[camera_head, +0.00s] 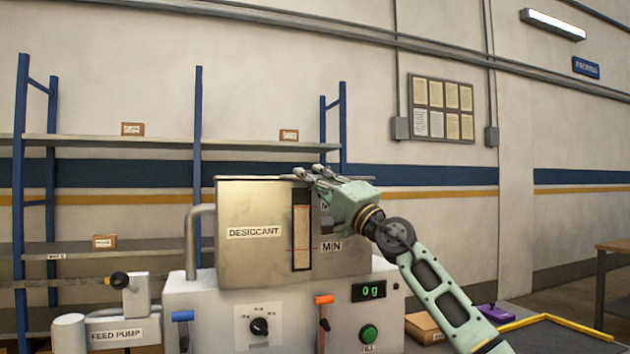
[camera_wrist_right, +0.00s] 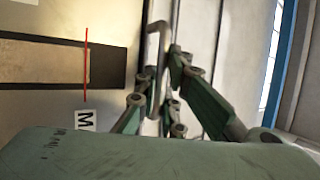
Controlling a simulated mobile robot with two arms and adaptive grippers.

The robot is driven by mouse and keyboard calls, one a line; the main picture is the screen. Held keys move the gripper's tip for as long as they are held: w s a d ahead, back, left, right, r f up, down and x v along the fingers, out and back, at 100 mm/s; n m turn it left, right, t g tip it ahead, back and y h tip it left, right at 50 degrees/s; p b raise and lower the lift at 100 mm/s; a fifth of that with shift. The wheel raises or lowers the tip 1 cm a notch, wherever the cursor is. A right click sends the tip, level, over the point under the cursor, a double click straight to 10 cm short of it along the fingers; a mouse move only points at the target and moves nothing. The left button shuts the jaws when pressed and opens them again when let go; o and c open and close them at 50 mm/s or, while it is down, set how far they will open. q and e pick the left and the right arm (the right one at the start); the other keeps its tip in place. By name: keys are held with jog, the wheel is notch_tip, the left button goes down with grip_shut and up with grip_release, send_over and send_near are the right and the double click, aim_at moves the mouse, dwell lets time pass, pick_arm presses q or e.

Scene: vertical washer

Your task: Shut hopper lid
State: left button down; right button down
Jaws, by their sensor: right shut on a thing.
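The steel hopper (camera_head: 262,255), marked DESICCANT, has a dark sight window with a red MIN line on its front. Its lid (camera_head: 250,178) shows only as a thin edge along the top, seen almost edge-on; whether it is fully seated I cannot tell. My right gripper (camera_head: 312,174) is at the top front edge of the hopper, right of its middle. In the right wrist view the gripper (camera_wrist_right: 165,75) is shut on a grey bent bar that looks like the lid handle (camera_wrist_right: 156,35). My left gripper is out of view.
The hopper stands on a grey machine (camera_head: 210,305) with a knob, an orange-handled lever (camera_head: 323,300), a green button and a display reading 0 g. A feed pump (camera_head: 115,325) is at left. A bent pipe (camera_head: 192,240) runs beside the hopper. Shelves stand behind.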

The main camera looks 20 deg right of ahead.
jog(key=c, duration=2.2)
grip_release()
jog(key=shift+w+a+f, duration=0.1)
jog(key=shift+a, duration=0.2)
jog(key=shift+o, duration=0.2)
jog(key=shift+a, duration=0.15)
jog(key=shift+d+f, duration=0.15)
jog(key=shift+d, duration=0.1)
jog(key=v, duration=1.1)
jog(key=shift+s, duration=0.35)
